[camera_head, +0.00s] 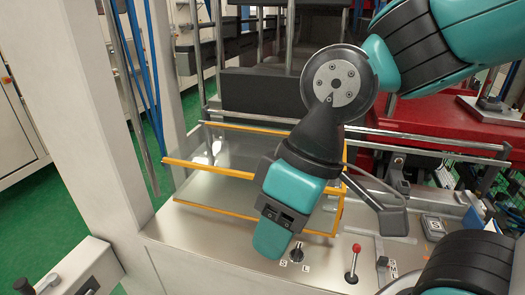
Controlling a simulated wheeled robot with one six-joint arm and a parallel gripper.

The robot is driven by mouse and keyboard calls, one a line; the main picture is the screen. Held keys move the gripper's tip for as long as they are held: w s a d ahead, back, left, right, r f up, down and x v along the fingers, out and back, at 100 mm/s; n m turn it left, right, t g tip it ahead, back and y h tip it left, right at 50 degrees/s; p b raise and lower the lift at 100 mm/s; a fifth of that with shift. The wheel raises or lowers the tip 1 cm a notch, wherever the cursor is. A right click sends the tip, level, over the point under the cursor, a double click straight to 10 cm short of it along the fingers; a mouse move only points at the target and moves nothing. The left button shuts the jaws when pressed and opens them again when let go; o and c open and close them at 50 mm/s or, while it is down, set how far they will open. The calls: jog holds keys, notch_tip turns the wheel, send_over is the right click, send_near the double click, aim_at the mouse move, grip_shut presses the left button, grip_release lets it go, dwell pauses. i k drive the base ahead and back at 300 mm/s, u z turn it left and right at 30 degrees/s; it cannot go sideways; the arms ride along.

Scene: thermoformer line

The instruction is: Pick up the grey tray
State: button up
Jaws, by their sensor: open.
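My gripper (272,240) hangs from my arm at the middle of the head view, teal and black, pointing down and slightly left. Its lower end is over the front of a brushed metal machine top (200,228). It is open, and I see nothing held in it. Its fingertips cannot be made out clearly. I cannot identify a grey tray for certain in this view. My arm and gripper hide part of the machine behind them.
A clear guard with a yellow-orange frame (222,172) stands close behind and left of my gripper. A red-knobbed lever (354,262) and a small black knob (297,254) rise from the metal top. A pale post (95,120) stands left; red machinery (440,130) lies behind right.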

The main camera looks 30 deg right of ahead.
aim_at(435, 230)
jog(key=z, duration=1.7)
jog(key=k, duration=0.4)
jog(key=u, duration=0.55)
jog(key=i, duration=0.5)
jog(key=z, duration=0.7)
